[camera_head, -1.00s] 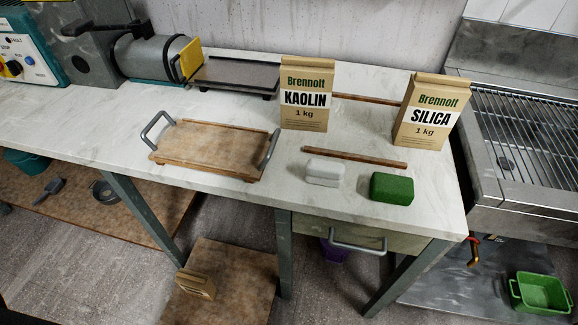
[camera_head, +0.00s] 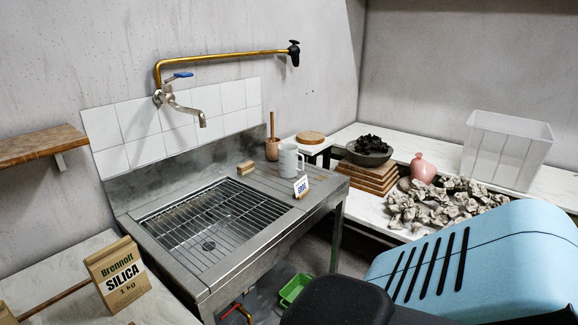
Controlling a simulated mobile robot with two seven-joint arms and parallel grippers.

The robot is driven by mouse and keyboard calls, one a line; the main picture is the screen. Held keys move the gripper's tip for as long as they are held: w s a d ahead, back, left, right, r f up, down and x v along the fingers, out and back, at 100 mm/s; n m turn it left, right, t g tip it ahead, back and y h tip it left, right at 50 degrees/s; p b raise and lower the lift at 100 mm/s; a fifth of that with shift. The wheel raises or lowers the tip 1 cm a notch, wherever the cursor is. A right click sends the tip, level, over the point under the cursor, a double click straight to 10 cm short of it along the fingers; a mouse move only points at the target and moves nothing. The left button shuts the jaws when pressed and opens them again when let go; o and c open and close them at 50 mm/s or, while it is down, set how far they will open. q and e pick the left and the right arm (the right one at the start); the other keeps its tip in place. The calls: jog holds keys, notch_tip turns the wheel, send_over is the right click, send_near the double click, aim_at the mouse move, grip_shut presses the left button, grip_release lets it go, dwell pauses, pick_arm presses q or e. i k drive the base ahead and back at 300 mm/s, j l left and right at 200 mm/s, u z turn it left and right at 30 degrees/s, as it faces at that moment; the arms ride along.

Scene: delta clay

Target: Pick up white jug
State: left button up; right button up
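The white jug (camera_head: 288,160) stands upright on the ribbed metal drainboard (camera_head: 262,186) to the right of the sink grate. It looks like a plain cylinder with its handle on the right side. A small white card (camera_head: 301,186) with dark lettering stands just in front of it, close to its base; the lettering is too small to read surely. Neither of my grippers is in view.
A sponge-like block (camera_head: 246,168) and a pot with a stick (camera_head: 272,149) are left of and behind the jug. The sink grate (camera_head: 209,220) is clear. A brass tap pipe (camera_head: 220,55) runs above.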

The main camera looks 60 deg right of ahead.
aim_at(288, 154)
jog(key=l+z, duration=0.1)
jog(key=z, duration=0.25)
jog(key=l+z, duration=0.1)
jog(key=z, duration=0.25)
jog(key=l+z, duration=0.1)
jog(key=z, duration=0.25)
jog(key=i+l+z, duration=0.3)
jog(key=l, duration=0.15)
jog(key=i+l+z, duration=0.15)
jog(key=l+z, duration=0.15)
jog(key=i+l, duration=0.3)
jog(key=l, duration=0.15)
jog(key=i+l+z, duration=0.15)
jog(key=l, duration=0.35)
jog(key=i, duration=0.1)
